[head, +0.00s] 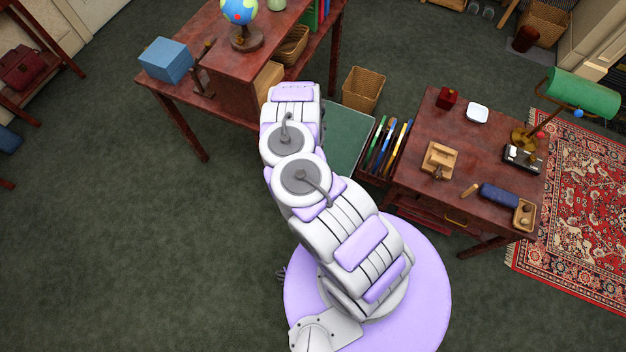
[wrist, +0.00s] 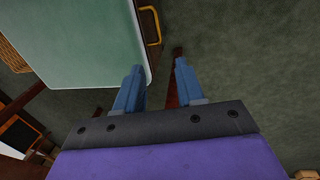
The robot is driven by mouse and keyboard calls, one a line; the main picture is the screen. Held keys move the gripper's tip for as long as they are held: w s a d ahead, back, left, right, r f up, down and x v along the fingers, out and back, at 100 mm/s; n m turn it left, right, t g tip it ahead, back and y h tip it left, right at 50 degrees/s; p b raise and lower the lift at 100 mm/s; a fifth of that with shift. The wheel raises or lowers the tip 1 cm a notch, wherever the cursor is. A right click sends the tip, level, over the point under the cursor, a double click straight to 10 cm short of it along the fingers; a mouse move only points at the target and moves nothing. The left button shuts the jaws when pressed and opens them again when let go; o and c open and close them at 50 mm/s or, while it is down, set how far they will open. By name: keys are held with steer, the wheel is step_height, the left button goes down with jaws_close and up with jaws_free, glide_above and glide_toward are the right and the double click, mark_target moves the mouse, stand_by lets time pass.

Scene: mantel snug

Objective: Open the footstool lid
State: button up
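A flat green top, which looks like the footstool lid (head: 347,134), shows in the head view just right of my arm, which partly covers it. In the wrist view the lid (wrist: 85,45) fills the upper left, pale green with a rounded corner and lying flat. A yellow handle (wrist: 153,25) sticks out along its right edge. My gripper (wrist: 158,70) is open and empty, its two blue fingers apart. The left finger overlaps the lid's near corner in the picture; whether it touches cannot be told. The handle lies ahead of the fingers. The head view hides my gripper behind the arm.
A red-brown desk (head: 410,185) with a green lamp stands right of the lid. A rack of colourful folders (head: 387,145) and a wicker basket (head: 363,90) are close by. A wooden shelf table (head: 225,75) stands at upper left. The carpet at left is clear.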

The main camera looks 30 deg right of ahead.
steer(key=d+f+b, duration=0.1)
steer(key=f+b, duration=0.2)
steer(key=f, duration=0.2)
steer(key=w+d+f+b, duration=0.1)
steer(key=f+b, duration=0.2)
steer(key=f, duration=0.3)
steer(key=d+f+b, duration=0.1)
steer(key=f+b, duration=0.3)
steer(key=f, duration=0.2)
steer(key=shift+w+f, duration=0.2)
steer(key=shift+w, duration=0.15)
steer(key=shift+c, duration=0.5)
jaws_close()
